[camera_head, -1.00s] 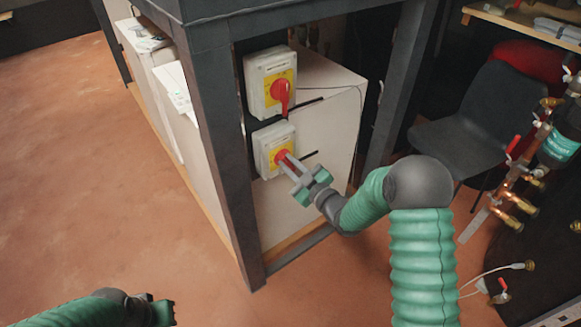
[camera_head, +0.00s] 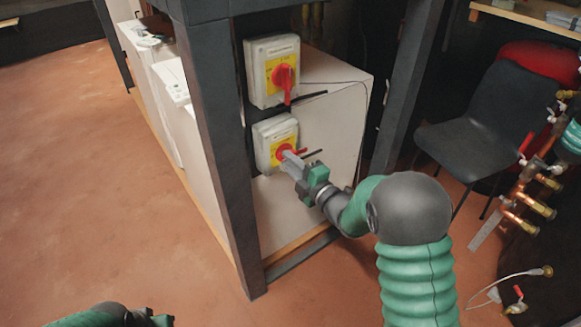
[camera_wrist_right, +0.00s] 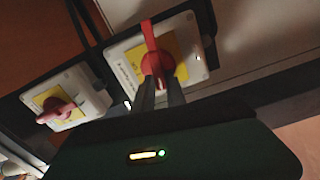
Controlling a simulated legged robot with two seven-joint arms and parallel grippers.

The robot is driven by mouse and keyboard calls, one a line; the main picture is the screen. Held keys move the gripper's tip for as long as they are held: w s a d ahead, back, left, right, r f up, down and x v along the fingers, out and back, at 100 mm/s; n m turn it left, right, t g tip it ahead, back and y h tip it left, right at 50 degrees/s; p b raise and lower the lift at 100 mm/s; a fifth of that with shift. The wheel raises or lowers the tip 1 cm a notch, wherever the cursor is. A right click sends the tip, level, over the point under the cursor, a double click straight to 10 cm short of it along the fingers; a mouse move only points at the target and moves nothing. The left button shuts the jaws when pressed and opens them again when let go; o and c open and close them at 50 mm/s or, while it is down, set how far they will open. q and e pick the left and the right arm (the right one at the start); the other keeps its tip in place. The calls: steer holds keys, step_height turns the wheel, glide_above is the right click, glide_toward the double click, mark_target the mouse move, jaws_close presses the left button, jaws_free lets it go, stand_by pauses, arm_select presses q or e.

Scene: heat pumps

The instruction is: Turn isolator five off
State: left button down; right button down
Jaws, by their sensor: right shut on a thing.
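Two grey isolator boxes with yellow plates and red rotary handles are mounted one above the other on the frame. I cannot read which is isolator five. The upper isolator (camera_head: 257,72) has its red handle (camera_head: 283,80) pointing down. My right gripper (camera_head: 291,160) is at the lower isolator (camera_head: 262,141), shut on its red handle (camera_head: 284,150); the fingers hide part of it. In the right wrist view, the fingers (camera_wrist_right: 161,92) hold this handle (camera_wrist_right: 151,40), while the other isolator (camera_wrist_right: 67,97) is at the left. My left gripper (camera_head: 150,319) is barely visible at the bottom edge.
A dark frame post (camera_head: 222,150) stands just left of the isolators. A white cabinet (camera_head: 335,110) is behind them. A black chair (camera_head: 485,125) and copper pipework with valves (camera_head: 530,203) are at the right. The floor at the left is clear.

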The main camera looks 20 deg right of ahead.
steer(key=shift+a+f+n+b, duration=0.2)
steer(key=shift+n+b, duration=0.4)
steer(key=shift+n, duration=0.4)
steer(key=c, duration=1.4)
jaws_free()
steer(key=shift+o, duration=0.2)
steer(key=p+v, duration=0.3)
steer(key=v, duration=1.4)
steer(key=shift+p, duration=0.3)
steer(key=shift+w+f, duration=0.1)
steer(key=shift+w, duration=0.05)
